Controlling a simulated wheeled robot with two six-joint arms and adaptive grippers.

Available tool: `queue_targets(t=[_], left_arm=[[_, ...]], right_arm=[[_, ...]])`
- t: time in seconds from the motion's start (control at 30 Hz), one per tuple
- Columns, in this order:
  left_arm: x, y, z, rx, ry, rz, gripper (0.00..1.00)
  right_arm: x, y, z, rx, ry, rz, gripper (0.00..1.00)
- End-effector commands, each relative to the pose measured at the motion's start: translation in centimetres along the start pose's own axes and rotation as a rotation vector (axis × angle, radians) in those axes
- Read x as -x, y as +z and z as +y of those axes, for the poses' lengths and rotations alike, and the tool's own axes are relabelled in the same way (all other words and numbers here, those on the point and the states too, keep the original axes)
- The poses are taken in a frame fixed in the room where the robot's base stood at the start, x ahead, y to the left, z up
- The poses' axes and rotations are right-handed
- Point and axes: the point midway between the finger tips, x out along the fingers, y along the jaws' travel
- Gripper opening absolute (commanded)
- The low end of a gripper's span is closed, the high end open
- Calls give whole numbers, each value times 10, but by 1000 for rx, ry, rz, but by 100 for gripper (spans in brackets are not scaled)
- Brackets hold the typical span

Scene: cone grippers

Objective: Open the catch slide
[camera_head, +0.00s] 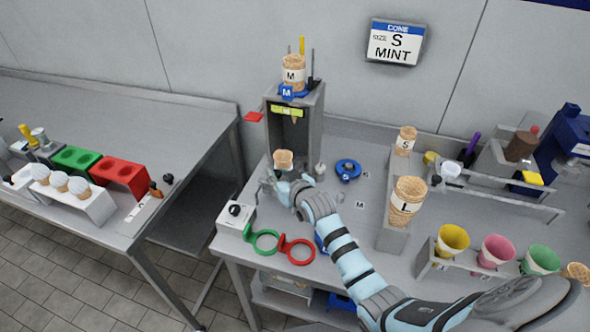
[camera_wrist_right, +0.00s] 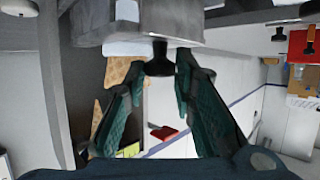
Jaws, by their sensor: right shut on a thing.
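The grey cone dispenser (camera_head: 302,125) stands against the back wall, with a cone marked M (camera_head: 293,72) on top. My right gripper (camera_head: 275,182) is low in front of it, near a small waffle cone (camera_head: 283,157). In the right wrist view its two dark green fingers are shut on a black knob (camera_wrist_right: 160,62) that sticks out of a grey block (camera_wrist_right: 150,28). The block looks like the catch slide, but its travel cannot be told. In the head view the knob is hidden by the gripper. My left gripper is out of view.
A white box with a black dial (camera_head: 235,211) and green (camera_head: 263,242) and red rings (camera_head: 297,249) sit at the counter's front left. A stand with a large cone (camera_head: 406,200) is to the right. A blue ring (camera_head: 347,169) lies on the counter behind my arm.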

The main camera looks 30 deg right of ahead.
Motion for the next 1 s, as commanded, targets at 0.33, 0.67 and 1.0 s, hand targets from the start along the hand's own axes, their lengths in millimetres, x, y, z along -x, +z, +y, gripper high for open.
queue_targets(t=[0.33, 0.67, 1.0], left_arm=[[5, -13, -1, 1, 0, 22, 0], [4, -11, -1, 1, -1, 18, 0], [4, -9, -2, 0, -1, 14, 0]], right_arm=[[3, -1, -4, -4, 0, 2, 0], [3, -1, -4, -3, 0, 4, 32], [54, -1, -4, -1, 0, 6, 32]])
